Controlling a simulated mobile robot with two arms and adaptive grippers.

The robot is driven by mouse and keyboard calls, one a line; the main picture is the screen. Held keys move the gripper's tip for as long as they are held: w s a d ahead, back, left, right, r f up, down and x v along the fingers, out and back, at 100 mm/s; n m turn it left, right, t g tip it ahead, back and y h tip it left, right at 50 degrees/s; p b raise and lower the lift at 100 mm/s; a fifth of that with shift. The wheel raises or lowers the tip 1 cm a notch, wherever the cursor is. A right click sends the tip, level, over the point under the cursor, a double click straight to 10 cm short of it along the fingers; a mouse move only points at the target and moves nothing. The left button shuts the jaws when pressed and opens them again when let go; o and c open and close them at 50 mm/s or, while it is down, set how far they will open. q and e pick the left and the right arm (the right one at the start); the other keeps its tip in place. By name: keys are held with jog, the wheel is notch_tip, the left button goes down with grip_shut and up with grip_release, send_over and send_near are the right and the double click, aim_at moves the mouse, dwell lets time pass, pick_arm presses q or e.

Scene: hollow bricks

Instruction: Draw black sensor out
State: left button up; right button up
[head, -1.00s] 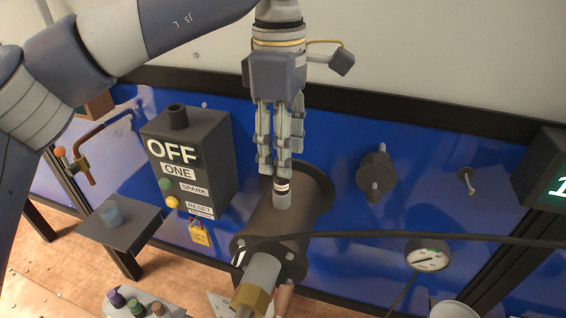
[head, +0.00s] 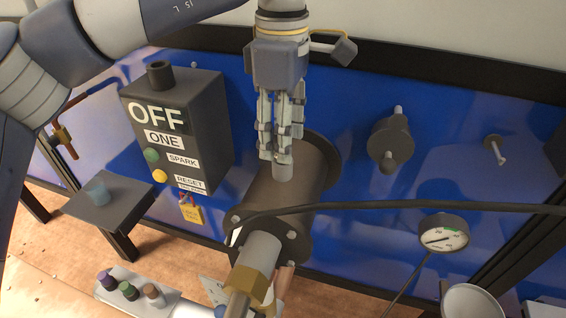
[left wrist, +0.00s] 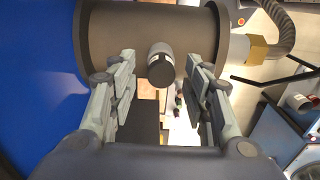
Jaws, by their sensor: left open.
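The black sensor (left wrist: 160,70) shows in the left wrist view as a short dark-capped plug with a pale collar, standing out of the side of a big dark cylinder (left wrist: 110,32). My left gripper (left wrist: 161,62) is open, with one finger on each side of the sensor and a visible gap to both. In the head view my left gripper (head: 276,152) points down at the top of the dark cylinder (head: 272,205). There its fingers hide the sensor, and only the grey stub (head: 283,173) below shows. My right gripper is not in view.
A black hose (head: 400,206) crosses in front of the cylinder to the right. A pressure gauge (head: 443,233) is right of it. A dark control box (head: 185,125) stands left, with a padlock (head: 191,212) below. A brass nut (head: 247,283) is on the cylinder's front pipe.

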pick_arm(q)
jog(key=shift+f+b, duration=0.4)
jog(key=shift+f, duration=0.55)
jog(key=shift+s, duration=0.15)
grip_shut()
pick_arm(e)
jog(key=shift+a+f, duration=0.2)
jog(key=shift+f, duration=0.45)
